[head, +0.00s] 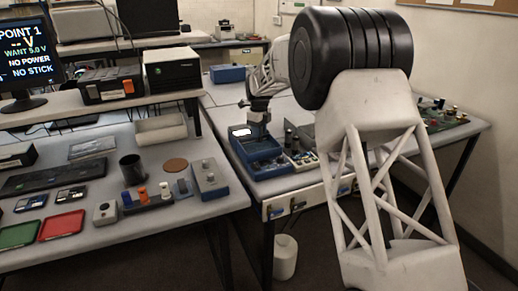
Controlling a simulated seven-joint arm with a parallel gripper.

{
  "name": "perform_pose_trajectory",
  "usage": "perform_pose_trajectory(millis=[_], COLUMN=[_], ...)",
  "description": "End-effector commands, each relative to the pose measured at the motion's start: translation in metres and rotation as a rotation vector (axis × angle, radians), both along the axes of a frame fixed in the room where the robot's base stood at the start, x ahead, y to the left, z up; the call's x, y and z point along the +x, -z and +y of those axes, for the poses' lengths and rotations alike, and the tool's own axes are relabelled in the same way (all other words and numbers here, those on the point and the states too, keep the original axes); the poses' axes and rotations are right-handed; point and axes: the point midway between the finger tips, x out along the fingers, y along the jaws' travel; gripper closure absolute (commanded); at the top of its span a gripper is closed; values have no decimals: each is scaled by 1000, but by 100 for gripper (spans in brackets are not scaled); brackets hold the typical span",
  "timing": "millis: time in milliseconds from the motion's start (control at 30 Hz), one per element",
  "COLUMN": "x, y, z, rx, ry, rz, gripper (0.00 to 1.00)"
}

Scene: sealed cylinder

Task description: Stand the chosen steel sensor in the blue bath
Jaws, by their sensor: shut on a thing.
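My gripper (258,118) is small and dark at the end of my white arm, on the far side of the black joint. It is over the blue open-topped unit (268,168) on the right-hand bench. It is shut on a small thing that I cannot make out. I cannot tell if that thing touches the unit. A blue-sided grey box (209,180) stands on the left bench; I cannot tell which blue thing is the bath. A dark rack (150,203) there holds small orange, white and blue-topped pieces. No steel sensor can be picked out.
A monitor (30,62) reads "POINT 1", "WANT 5.0 V", "NO POWER", "NO STICK". A black cup (132,169), a green tray (19,233) and a red tray (62,226) are on the left bench. Small parts crowd the unit's right side. A circuit board (440,118) lies far right.

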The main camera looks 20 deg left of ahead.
Motion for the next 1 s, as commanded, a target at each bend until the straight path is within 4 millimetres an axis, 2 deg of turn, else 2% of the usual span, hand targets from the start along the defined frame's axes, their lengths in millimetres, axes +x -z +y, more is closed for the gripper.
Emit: perform_pose_trajectory(millis=[200,667,1000], x=[0,0,0], y=[20,27,65], z=[0,0,0], rx=[1,-1,0], ry=[0,0,0], rz=[-1,1,0], gripper=[94,94,94])
